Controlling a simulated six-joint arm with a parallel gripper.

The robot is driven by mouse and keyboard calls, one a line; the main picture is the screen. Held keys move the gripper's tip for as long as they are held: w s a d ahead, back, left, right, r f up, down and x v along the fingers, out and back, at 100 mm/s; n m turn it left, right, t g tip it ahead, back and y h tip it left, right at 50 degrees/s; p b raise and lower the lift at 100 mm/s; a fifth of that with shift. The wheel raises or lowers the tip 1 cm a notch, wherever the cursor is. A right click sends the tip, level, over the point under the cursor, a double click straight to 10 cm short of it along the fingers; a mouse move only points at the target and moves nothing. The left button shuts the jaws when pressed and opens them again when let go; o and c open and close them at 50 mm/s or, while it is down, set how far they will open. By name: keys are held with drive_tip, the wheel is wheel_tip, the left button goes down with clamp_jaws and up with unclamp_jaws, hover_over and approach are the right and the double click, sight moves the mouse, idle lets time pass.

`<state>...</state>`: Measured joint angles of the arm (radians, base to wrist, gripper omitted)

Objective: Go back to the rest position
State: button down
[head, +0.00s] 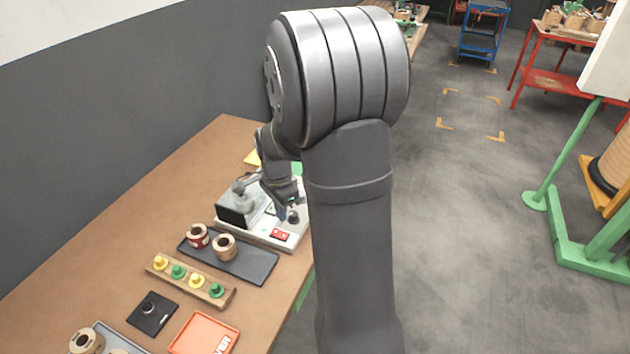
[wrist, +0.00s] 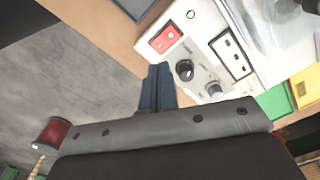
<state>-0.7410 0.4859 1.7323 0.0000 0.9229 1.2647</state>
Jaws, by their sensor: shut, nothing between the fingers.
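My gripper (wrist: 157,88) is shut, with its two dark blue fingers together and nothing between them. In the wrist view the fingertips are beside the front panel of a white device (wrist: 207,28), close to its black knob (wrist: 185,70) and red switch (wrist: 165,40). I cannot tell whether they touch it. In the head view my gripper (head: 281,213) hangs low over the same white device (head: 255,232), near the red switch (head: 279,235). My large arm links hide part of the table's right side.
On the brown table (head: 120,220) a dark tray (head: 250,265) holds two coils (head: 198,236). A wooden strip (head: 190,282) with yellow and green pegs, a black square piece (head: 152,313) and an orange tray (head: 205,335) lie nearer. A grey wall stands left; open floor (head: 450,200) lies right.

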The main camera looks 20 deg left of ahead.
sight(283, 235)
wheel_tip(283, 235, down, 7)
drive_tip(key=shift+r, duration=0.25)
idle(0.3)
drive_tip(key=shift+r, duration=4.15)
drive_tip(key=w+f+t+y, duration=0.1)
drive_tip(key=w+t, duration=0.1)
drive_tip(key=w, duration=0.2)
drive_tip(key=w+a+f+t+y, duration=0.1)
drive_tip(key=w+t, duration=0.1)
drive_tip(key=w, duration=0.3)
drive_tip(key=w+a+f+t+y, duration=0.1)
drive_tip(key=w+f, duration=0.1)
drive_tip(key=w, duration=0.3)
drive_tip(key=shift+w+m+t, duration=0.25)
drive_tip(key=shift+m+t, duration=0.05)
drive_tip(key=shift+t, duration=0.1)
drive_tip(key=shift+w+a+t+y, duration=0.3)
drive_tip(key=shift+w+y, duration=0.1)
drive_tip(key=shift+w, duration=0.3)
drive_tip(key=shift+w+a+t+y, duration=0.15)
drive_tip(key=shift+w+t+y, duration=0.2)
drive_tip(key=shift+w, duration=0.35)
